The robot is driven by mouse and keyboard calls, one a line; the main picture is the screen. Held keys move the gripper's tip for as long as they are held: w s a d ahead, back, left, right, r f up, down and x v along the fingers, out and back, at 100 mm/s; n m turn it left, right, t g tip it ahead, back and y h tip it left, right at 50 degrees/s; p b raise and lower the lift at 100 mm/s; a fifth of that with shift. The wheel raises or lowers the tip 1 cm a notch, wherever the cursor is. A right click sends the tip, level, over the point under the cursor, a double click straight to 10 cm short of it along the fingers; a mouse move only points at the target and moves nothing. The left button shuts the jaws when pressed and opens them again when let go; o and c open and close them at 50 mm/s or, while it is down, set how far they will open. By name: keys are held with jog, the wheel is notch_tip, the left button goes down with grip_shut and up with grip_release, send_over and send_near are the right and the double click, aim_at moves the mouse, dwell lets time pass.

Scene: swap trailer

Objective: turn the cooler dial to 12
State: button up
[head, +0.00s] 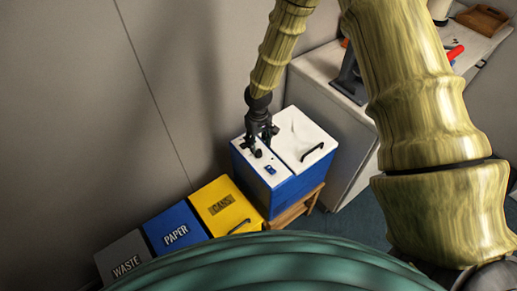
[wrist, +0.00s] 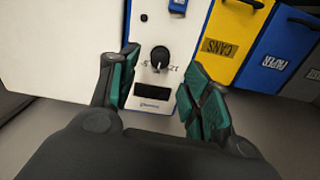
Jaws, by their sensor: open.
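The cooler (head: 284,195) is a blue box with a white top, standing on a small wooden stand below my arm in the head view. Its dial (wrist: 159,57) is a round black knob on the white control strip (wrist: 154,18). A dark display (wrist: 153,90) sits just below the dial. My gripper (wrist: 162,68) is open, its green-padded fingers on either side of the dial and apart from it. In the head view my gripper (head: 262,143) hangs over the strip and partly hides the dial.
Yellow CANS (head: 222,195), blue PAPER (head: 160,220) and grey WASTE (head: 112,245) bins stand left of the cooler. A black handle (head: 312,152) lies on the cooler lid. A white counter (head: 325,70) stands behind, and the wall (head: 60,100) is at left.

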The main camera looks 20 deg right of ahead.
aim_at(258, 151)
jog(key=shift+f+p, duration=0.7)
jog(key=shift+f, duration=2.05)
jog(key=c, duration=1.1)
